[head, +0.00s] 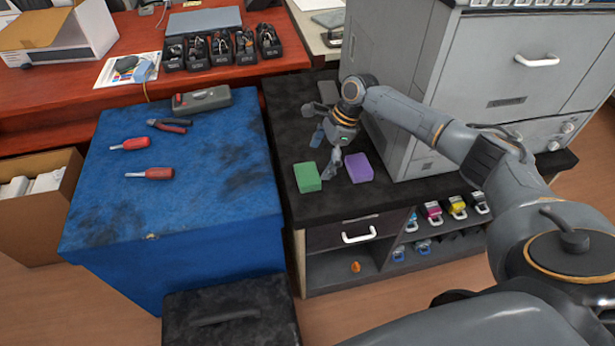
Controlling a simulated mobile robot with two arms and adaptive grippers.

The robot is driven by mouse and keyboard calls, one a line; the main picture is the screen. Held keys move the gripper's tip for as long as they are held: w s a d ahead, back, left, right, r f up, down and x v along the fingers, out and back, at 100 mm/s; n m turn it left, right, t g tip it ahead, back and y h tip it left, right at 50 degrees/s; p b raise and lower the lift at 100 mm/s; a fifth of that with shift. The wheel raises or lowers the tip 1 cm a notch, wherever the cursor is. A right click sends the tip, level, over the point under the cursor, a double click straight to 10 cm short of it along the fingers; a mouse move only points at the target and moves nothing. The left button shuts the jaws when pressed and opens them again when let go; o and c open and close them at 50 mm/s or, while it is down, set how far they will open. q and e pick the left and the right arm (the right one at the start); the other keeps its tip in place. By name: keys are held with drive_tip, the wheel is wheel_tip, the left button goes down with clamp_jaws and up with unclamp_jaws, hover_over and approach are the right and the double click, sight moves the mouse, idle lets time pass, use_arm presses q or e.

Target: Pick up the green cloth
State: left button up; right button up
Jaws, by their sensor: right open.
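A green cloth (307,177), a small folded block shape, lies on the black top of the low cabinet (300,216), near its left front edge. A purple cloth (358,168) of similar shape lies just right of it. My right gripper (325,158) hangs over the cabinet top, just behind and between the two cloths. It is open, with its fingers spread, and no cloth is between them. I cannot tell its exact height above the top. My left gripper is not in view.
A large grey printer (405,75) stands close on the right. A blue-covered table (185,200) with red-handled screwdrivers (150,173) and pliers (168,125) is on the left, across a narrow gap. A black case (230,315) stands in front.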

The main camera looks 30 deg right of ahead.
sight(309, 173)
drive_tip(key=x, duration=0.5)
drive_tip(key=shift+w+a+f, duration=0.2)
drive_tip(key=shift+w+a, duration=0.15)
drive_tip(key=shift+w, duration=0.05)
drive_tip(key=shift+c, duration=0.2)
drive_tip(key=c, duration=0.9)
